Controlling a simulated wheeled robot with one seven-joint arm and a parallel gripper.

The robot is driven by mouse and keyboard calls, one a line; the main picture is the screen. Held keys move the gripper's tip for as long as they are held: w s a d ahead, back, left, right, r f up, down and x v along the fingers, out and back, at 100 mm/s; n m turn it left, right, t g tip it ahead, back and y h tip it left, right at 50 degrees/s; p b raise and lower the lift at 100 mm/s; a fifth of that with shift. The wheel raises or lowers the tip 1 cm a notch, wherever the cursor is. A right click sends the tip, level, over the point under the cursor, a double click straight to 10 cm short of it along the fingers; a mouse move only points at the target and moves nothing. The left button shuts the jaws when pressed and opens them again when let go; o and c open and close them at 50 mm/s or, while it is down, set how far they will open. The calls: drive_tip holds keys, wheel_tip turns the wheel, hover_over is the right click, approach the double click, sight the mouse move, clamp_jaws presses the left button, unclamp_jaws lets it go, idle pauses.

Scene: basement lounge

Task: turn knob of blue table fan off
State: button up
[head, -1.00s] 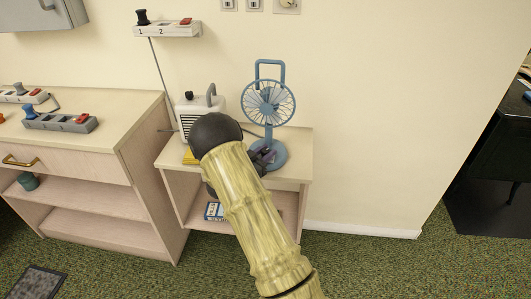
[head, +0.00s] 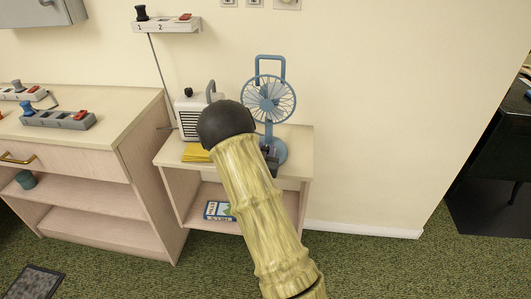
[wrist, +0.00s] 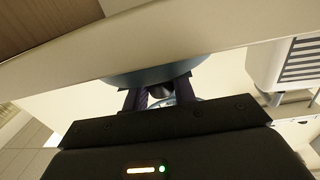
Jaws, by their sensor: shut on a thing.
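The blue table fan (head: 269,99) stands upright on the low side table (head: 302,141) against the wall. Its round base shows just beyond my gripper (head: 271,158), which is partly hidden behind my arm in the head view. In the wrist view the edge of the blue base (wrist: 150,77) lies just ahead of my gripper (wrist: 158,91). The two dark fingers are on either side of a small dark knob (wrist: 161,91) at the base's front, and are shut on it. The knob's marking and setting cannot be made out.
A white radio-like box (head: 187,121) and a yellow item (head: 194,153) sit left of the fan. A blue-and-white box (head: 219,210) lies on the shelf below. A cabinet with switch strips (head: 58,119) stands at the left. Carpet to the right is free.

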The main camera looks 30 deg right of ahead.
drive_tip(key=shift+n+t+y+b, duration=0.75)
drive_tip(key=shift+n+t+y, duration=0.5)
drive_tip(key=shift+y, duration=0.55)
drive_tip(key=shift+n, duration=0.25)
drive_tip(key=o, duration=1)
drive_tip(key=shift+c, duration=0.2)
